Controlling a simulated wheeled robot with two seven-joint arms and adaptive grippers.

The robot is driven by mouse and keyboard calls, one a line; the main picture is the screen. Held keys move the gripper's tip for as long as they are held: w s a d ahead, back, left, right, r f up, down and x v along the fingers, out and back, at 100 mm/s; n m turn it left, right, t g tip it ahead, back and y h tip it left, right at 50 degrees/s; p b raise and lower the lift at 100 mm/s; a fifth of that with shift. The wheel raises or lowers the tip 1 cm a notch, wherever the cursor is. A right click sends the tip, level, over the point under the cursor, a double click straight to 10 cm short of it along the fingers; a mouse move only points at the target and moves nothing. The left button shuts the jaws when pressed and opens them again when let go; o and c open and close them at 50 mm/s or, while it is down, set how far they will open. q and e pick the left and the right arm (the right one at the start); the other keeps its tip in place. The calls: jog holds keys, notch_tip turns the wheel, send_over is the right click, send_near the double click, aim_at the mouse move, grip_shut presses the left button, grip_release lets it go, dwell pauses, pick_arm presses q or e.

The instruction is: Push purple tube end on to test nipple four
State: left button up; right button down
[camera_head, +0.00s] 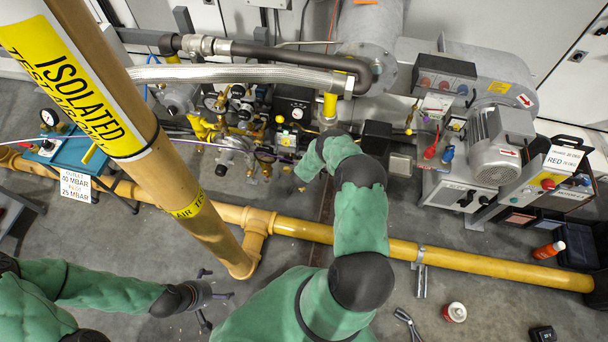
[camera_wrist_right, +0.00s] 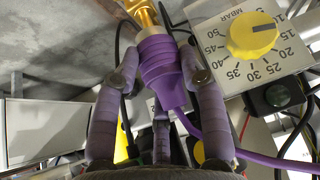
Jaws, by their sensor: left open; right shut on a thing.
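The purple tube end (camera_wrist_right: 158,56) is held between the fingers of my right gripper (camera_wrist_right: 162,72) in the right wrist view. A brass nipple (camera_wrist_right: 145,14) meets its top edge; I cannot tell how far the end sits over it. The purple tube (camera_wrist_right: 255,159) trails off to the right. In the head view my right arm reaches to the valve train, and its wrist hides most of the gripper and the nipple. My left gripper (camera_head: 207,297) is open and empty above the floor at lower left.
A dial box with a yellow knob (camera_wrist_right: 253,36) is close right of the tube end. A yellow pipe (camera_head: 480,264) crosses the floor, and a labelled upright pipe (camera_head: 185,200) stands at left. The blower motor (camera_head: 497,150) is at right. Pliers (camera_head: 408,322) lie on the floor.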

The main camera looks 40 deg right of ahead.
jog(key=shift+f, duration=0.15)
jog(key=shift+f+b, duration=0.35)
jog(key=shift+f, duration=0.3)
jog(key=shift+f, duration=0.6)
jog(key=shift+f, duration=0.15)
jog(key=c, duration=0.6)
grip_release()
jog(key=shift+c, duration=0.2)
jog(key=shift+a, duration=0.1)
